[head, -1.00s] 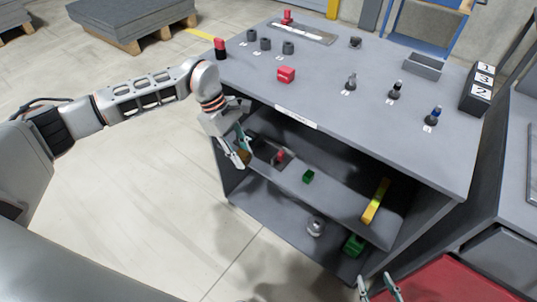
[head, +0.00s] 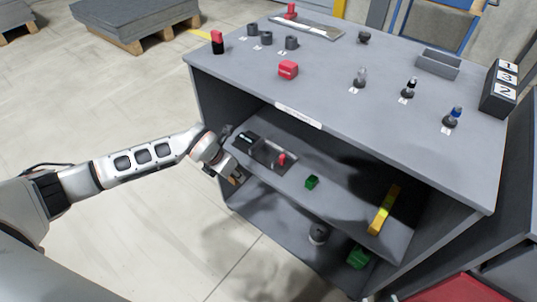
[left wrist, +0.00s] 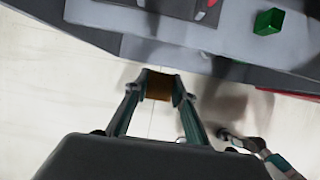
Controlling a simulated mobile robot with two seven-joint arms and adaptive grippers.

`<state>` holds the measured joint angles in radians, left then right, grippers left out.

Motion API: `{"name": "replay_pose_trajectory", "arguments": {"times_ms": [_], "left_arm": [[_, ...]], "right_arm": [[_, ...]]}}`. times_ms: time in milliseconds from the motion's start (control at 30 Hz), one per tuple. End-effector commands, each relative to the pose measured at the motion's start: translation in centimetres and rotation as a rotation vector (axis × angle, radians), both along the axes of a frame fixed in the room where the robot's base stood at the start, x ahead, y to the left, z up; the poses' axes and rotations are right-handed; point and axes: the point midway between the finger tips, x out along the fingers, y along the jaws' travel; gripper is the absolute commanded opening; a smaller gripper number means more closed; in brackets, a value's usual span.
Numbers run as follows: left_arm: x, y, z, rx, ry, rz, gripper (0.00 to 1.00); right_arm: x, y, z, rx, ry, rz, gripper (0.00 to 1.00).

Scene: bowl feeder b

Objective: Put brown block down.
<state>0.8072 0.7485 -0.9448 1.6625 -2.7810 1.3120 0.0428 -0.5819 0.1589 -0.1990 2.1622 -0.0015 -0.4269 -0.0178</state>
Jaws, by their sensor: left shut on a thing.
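My left gripper (left wrist: 160,92) is shut on the brown block (left wrist: 159,86), which sits between its fingertips in the left wrist view. In the head view the left gripper (head: 235,180) is low at the front left of the grey workbench (head: 330,95), beside the middle shelf's (head: 335,205) left front edge. Most of the block is hidden there by the hand. Pale floor shows beyond the block in the left wrist view. Part of my right arm, with teal gripper parts (left wrist: 282,164), shows at that view's lower right; its opening is unclear.
The middle shelf holds a black item (head: 247,139), a small red piece (head: 282,159), a green block (head: 312,182) and a yellow bar (head: 384,209). A round grey part (head: 318,233) and a green part (head: 359,257) are on the bottom shelf. Bare shelf lies between the green block and yellow bar.

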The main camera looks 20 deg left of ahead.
Motion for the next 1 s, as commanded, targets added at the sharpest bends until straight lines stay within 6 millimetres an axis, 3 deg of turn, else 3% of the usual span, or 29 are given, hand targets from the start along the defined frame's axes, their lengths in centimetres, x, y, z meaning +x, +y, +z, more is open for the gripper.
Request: {"name": "replay_pose_trajectory", "arguments": {"times_ms": [200,700,900,1000], "left_arm": [[4.3,-1.7,-0.5,-0.004,0.002,0.005,0.00],[14.9,-5.4,-0.8,-0.002,0.009,0.004,0.00],[16.5,-5.9,-0.3,-0.001,0.003,0.002,0.00],[16.4,-5.9,-1.1,-0.001,0.005,0.002,0.00]], "right_arm": [[-1.0,0.3,-1.6,0.004,0.028,0.003,0.40],[-0.3,1.4,-1.7,0.033,0.017,0.017,0.40],[0.7,2.6,-0.2,0.067,-0.020,0.023,0.40],[0.7,3.0,-0.2,0.079,-0.022,0.022,0.40]]}}
